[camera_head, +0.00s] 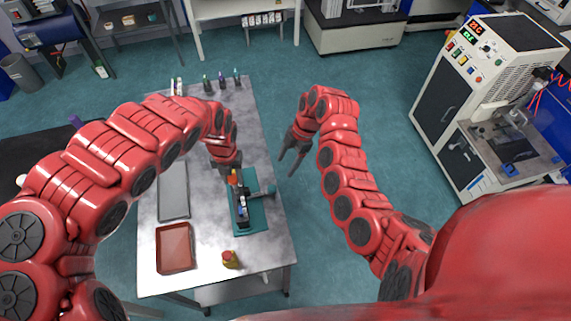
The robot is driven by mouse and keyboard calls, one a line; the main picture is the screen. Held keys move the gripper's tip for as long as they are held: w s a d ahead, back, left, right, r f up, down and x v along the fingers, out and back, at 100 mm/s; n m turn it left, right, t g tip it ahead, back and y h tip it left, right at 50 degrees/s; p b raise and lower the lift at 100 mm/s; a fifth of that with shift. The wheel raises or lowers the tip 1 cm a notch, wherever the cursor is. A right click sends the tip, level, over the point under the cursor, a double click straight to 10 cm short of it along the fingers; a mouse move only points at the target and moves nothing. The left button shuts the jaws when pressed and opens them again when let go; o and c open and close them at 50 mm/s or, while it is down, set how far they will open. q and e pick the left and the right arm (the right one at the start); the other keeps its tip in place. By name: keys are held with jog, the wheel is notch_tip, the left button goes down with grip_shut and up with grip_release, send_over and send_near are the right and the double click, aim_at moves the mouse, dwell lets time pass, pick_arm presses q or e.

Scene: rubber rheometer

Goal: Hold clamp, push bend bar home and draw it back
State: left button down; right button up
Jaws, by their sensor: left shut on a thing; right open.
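A small bending device stands on a teal mat (257,217) at the right side of the metal table. Its dark clamp body (241,205) runs along the mat, and a grey bar (264,191) sticks out to the right near its far end. My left gripper (233,175) reaches down from above and is shut on the clamp at the far end, by an orange-red part. The fingertips are partly hidden and small. My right gripper (291,164) is open and empty, in the air off the table's right edge, apart from the device.
A red tray (159,262) and a grey tray (163,207) lie left on the table (205,240). Several small bottles (222,81) stand at the far edge. A control cabinet (440,92) stands at the right.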

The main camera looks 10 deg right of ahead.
dwell(0.4)
pick_arm(q)
jog(key=shift+c, duration=2)
grip_release()
